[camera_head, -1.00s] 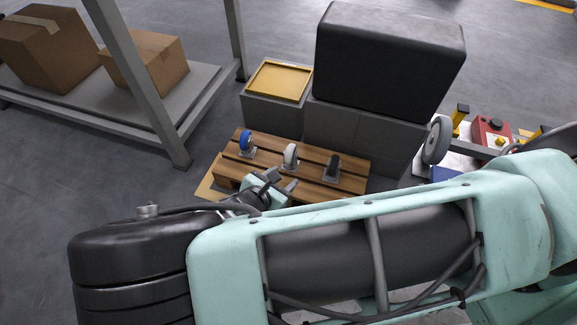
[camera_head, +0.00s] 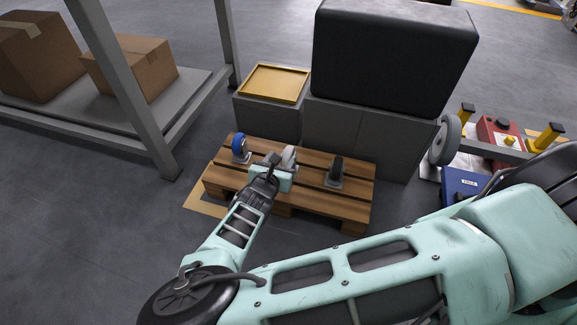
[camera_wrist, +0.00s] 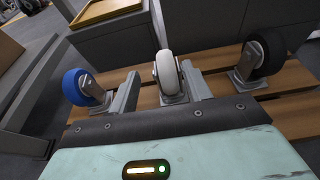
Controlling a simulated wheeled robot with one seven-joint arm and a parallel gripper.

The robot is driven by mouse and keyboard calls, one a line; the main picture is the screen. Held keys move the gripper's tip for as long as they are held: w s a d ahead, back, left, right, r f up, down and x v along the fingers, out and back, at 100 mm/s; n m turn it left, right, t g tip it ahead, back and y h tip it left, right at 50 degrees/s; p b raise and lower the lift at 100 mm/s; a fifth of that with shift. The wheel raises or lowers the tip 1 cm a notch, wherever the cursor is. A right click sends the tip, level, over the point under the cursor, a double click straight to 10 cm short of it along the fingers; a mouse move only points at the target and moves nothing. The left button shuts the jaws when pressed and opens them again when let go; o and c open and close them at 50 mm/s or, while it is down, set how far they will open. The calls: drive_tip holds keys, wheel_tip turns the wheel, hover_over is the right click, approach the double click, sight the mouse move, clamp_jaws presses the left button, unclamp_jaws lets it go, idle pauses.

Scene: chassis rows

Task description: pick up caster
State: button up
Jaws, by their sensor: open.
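Three casters stand in a row on a wooden pallet (camera_head: 355,200). A blue-wheeled caster (camera_head: 240,147) is at the left, a white-wheeled caster (camera_head: 289,157) in the middle and a black-wheeled caster (camera_head: 335,172) at the right. My gripper (camera_head: 277,160) is at the middle one, partly covering its base. In the wrist view my gripper (camera_wrist: 160,72) is open, with a finger on each side of the white-wheeled caster (camera_wrist: 165,70). I cannot tell whether either finger touches it. The blue-wheeled caster (camera_wrist: 80,86) and black-wheeled caster (camera_wrist: 262,55) stand outside the fingers.
Behind the pallet stand a grey block with a yellow tray (camera_head: 275,83) and a large black box (camera_head: 392,55) on grey blocks. A rack (camera_head: 110,75) with cardboard boxes is at the left. A red and blue wheeled item (camera_head: 480,160) is at the right. Floor is clear at the left front.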

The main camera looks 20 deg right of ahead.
sight(288, 151)
drive_tip(key=b+x, duration=0.4)
drive_tip(key=x, duration=0.1)
drive_tip(key=shift+s+d, duration=0.25)
drive_tip(key=shift+d, duration=0.05)
drive_tip(key=shift+w+d, duration=0.3)
drive_tip(key=shift+w, duration=0.15)
clamp_jaws()
